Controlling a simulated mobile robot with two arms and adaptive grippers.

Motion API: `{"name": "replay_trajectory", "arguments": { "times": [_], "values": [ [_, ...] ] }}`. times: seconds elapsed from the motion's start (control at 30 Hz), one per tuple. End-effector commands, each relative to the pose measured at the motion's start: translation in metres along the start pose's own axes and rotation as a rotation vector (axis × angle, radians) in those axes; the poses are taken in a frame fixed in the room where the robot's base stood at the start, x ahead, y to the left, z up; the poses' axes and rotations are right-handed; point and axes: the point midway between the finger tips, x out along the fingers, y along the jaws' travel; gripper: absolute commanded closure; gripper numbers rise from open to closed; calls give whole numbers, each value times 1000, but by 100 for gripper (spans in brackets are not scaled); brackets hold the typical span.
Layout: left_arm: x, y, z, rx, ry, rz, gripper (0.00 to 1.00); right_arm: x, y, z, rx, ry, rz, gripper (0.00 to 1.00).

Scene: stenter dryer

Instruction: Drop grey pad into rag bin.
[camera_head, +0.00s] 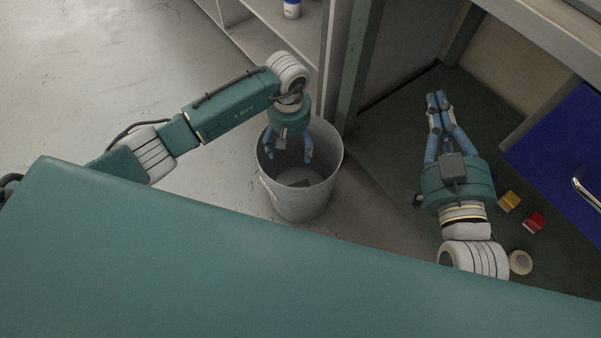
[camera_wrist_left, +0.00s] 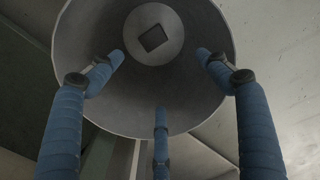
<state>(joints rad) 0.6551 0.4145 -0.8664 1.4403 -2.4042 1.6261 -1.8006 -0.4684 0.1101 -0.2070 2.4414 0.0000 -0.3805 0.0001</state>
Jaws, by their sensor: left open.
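The rag bin (camera_head: 332,178) is a round grey metal bin standing on the floor at the middle of the head view. The left wrist view looks down into the bin (camera_wrist_left: 85,45). A small dark grey square pad (camera_wrist_left: 153,38) lies on its bottom, and the pad (camera_head: 301,183) also shows in the head view. My left gripper (camera_head: 289,156) is over the bin's mouth with its fingers spread and empty, apart from the pad.
A yellow block (camera_head: 509,201), a red block (camera_head: 534,222) and a tape roll (camera_head: 521,262) lie beside my right arm. A blue drawer front (camera_head: 565,150) is at the right. A shelf with a white bottle (camera_head: 292,9) stands behind the bin. Floor at left is clear.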

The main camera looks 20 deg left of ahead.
Motion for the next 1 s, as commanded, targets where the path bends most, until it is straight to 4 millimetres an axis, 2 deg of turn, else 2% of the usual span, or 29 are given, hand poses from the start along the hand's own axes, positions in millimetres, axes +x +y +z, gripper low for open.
{"name": "replay_trajectory", "arguments": {
  "times": [0.17,0.4,0.6,0.8,1.0],
  "values": [
    [-18,1,-2,0,4,3,24,0,0,0,0,-1,0,100],
    [-70,1,-2,1,6,3,24,0,0,0,0,-1,0,100],
    [-104,0,-1,1,3,2,24,0,0,0,0,-1,0,100],
    [-118,0,0,0,1,0,24,0,0,0,0,-1,0,100],
    [-120,0,0,0,0,-1,24,0,0,0,0,-1,0,100]
  ]
}}
